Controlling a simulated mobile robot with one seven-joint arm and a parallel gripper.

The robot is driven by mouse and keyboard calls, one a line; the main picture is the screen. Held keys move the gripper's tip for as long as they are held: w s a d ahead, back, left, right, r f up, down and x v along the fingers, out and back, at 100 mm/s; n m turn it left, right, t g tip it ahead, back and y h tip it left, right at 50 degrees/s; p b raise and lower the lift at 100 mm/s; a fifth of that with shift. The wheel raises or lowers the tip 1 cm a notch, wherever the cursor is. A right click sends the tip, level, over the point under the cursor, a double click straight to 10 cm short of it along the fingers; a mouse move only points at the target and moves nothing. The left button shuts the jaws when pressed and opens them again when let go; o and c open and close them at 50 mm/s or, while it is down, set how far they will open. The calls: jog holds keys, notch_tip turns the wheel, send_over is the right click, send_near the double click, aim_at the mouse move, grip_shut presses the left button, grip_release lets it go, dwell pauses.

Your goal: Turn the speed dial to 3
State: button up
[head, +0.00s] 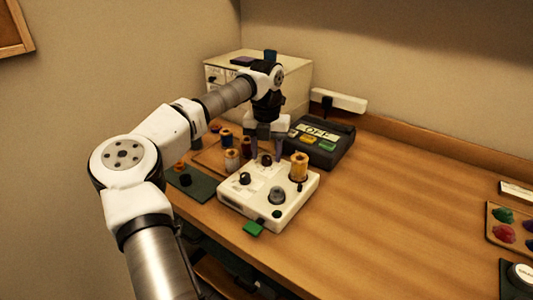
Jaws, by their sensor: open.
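A white control box (295,212) stands on the table and carries several dark controls. A dark knob (266,160) sits at its back edge, another dark knob (245,178) at its left, and a larger grey round knob (277,195) at its front right. The labels are too small to read, so I cannot tell which is the speed dial. My gripper (266,154) points down over the back of the box. Its fingers are apart, one on each side of the back knob in the picture. I cannot tell whether they touch it.
More spools (231,160) stand left of my gripper. A green tab (253,228) is at the front. The table's middle right is clear.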

aim_at(267, 157)
notch_tip(267, 157, up, 13)
jog(key=shift+b, duration=0.45)
jog(key=shift+r, duration=0.1)
